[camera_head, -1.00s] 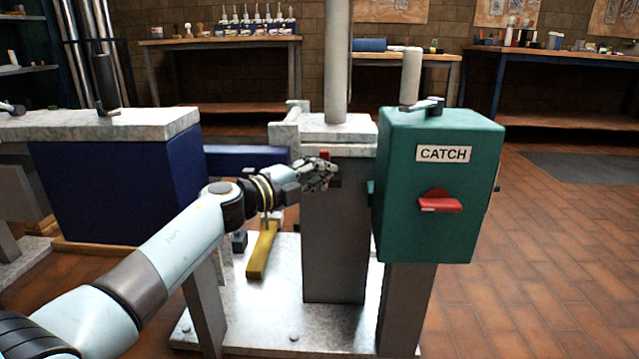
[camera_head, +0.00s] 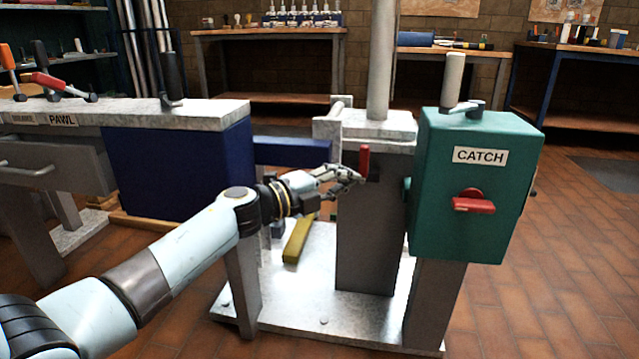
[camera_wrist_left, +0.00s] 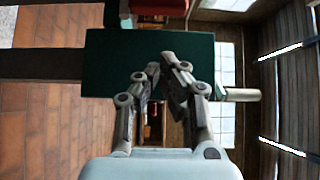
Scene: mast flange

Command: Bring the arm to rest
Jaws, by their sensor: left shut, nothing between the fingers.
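My left arm (camera_head: 185,245) reaches in from the lower left. Its gripper (camera_head: 360,177) is shut and empty, just left of the grey post (camera_head: 365,235) and a little below a small red lever (camera_head: 364,160) on that post. I cannot tell whether the fingertips touch the post. In the left wrist view the fingers (camera_wrist_left: 158,70) come together in front of the green box (camera_wrist_left: 110,65). My right gripper is not in view.
The green CATCH box (camera_head: 470,220) with a red handle (camera_head: 473,205) stands right of the post. A dark blue block (camera_head: 180,165) and a PAWL-labelled bench top (camera_head: 62,119) are at the left. A yellow bar (camera_head: 298,240) lies behind the arm. Floor is open at right.

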